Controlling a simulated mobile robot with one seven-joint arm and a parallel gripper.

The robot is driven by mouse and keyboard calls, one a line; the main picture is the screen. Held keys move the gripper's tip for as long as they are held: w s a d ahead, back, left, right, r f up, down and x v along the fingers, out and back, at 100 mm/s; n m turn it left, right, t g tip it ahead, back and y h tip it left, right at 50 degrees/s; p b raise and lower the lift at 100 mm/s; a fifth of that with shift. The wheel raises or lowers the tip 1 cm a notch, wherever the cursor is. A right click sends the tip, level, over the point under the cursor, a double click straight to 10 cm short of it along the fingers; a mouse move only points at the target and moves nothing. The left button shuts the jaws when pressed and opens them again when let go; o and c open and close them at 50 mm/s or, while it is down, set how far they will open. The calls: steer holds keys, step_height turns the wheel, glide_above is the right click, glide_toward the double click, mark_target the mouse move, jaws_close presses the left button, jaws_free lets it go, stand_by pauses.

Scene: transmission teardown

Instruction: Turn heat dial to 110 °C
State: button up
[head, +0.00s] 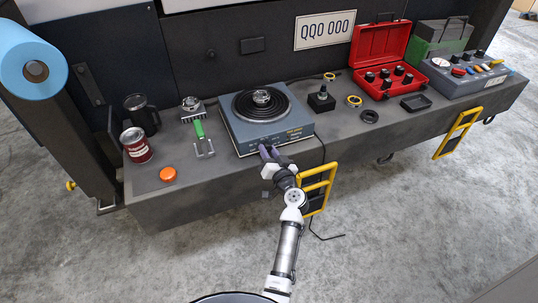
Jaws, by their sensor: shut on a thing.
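The blue-grey heater (239,128) stands on the bench with a black ringed round plate (244,107) on top. A silver ringed part (262,97) sits at the middle of that plate. The dial's setting cannot be read, and the small markings on the heater's front are too small to read.
A green-handled tool (200,130), an orange cap (168,174) and a red can (135,144) lie left of the heater. A black block with a knob (321,99) and an open red case (381,55) stand right. A yellow handle frame (318,190) hangs on the bench front beside my arm.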

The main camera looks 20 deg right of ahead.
steer(key=m, duration=0.3)
steer(key=shift+f+m+b, duration=0.1)
steer(key=shift+m+b, duration=0.25)
steer(key=shift+m, duration=0.05)
steer(key=m, duration=0.3)
steer(key=shift+m, duration=0.3)
steer(key=m, duration=0.3)
steer(key=shift+m+p, duration=0.4)
steer(key=m+p, duration=0.1)
steer(key=m, duration=0.3)
steer(key=m+p, duration=0.2)
steer(key=m, duration=0.2)
steer(key=m+p, duration=0.2)
steer(key=m, duration=0.1)
steer(key=shift+r+m, duration=0.2)
steer(key=shift+m, duration=0.1)
steer(key=m+p, duration=0.2)
steer(key=m, duration=0.1)
steer(key=shift+m, duration=0.3)
steer(key=shift+f+m+p, duration=0.15)
steer(key=shift+m+p, duration=1.05)
steer(key=shift+m, duration=0.7)
